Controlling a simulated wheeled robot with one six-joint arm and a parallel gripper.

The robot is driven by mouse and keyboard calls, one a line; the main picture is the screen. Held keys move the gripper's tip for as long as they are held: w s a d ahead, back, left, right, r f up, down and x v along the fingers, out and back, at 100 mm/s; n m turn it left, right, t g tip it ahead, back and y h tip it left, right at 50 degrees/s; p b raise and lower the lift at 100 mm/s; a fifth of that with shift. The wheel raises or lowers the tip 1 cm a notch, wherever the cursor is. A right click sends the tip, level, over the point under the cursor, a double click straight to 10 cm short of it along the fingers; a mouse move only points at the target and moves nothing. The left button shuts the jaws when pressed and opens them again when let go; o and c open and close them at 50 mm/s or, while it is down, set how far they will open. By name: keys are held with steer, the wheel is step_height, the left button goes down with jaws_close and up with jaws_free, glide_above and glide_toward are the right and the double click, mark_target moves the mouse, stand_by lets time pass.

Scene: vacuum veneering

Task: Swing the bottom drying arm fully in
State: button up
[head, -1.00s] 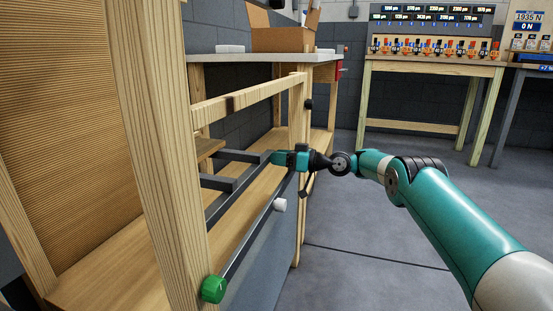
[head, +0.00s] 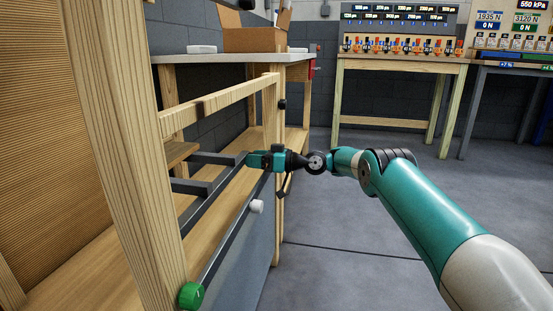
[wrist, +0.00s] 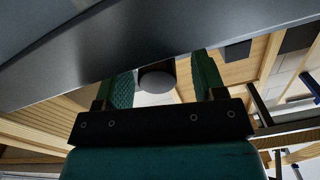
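Dark grey drying arms show in the wooden rack in the head view. An upper bar (head: 218,159) and a shorter bar (head: 192,187) lie above a long dark bar (head: 215,198). I cannot tell for sure which is the bottom drying arm. My gripper (head: 252,160) is at the right-hand end of the upper bar, by the rack's opening. In the wrist view my gripper (wrist: 165,75) has its two green fingers apart. A dark round knob (wrist: 157,79) shows between them, with a gap on its right side. A large grey surface (wrist: 120,45) fills the top, close to the fingers.
A wooden post (head: 125,130) and a crossbar (head: 220,105) frame the rack. A worktable (head: 400,68) stands at the back. The floor (head: 330,270) on the right is clear.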

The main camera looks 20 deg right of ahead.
steer(key=b+v, duration=0.2)
steer(key=v, duration=0.7)
steer(key=shift+w+d+f, duration=0.25)
steer(key=shift+d+f, duration=0.1)
steer(key=shift+f, duration=0.1)
steer(key=b, duration=0.6)
steer(key=shift+d+b, duration=0.3)
steer(key=shift+d, duration=0.05)
steer(key=b, duration=0.3)
steer(key=s+b, duration=0.1)
steer(key=b, duration=0.2)
steer(key=shift+d+b, duration=0.25)
steer(key=shift+b, duration=0.15)
steer(key=shift+s+r+b, duration=0.25)
steer(key=shift+r+b, duration=0.05)
steer(key=shift+b, duration=0.65)
steer(key=shift+r, duration=0.15)
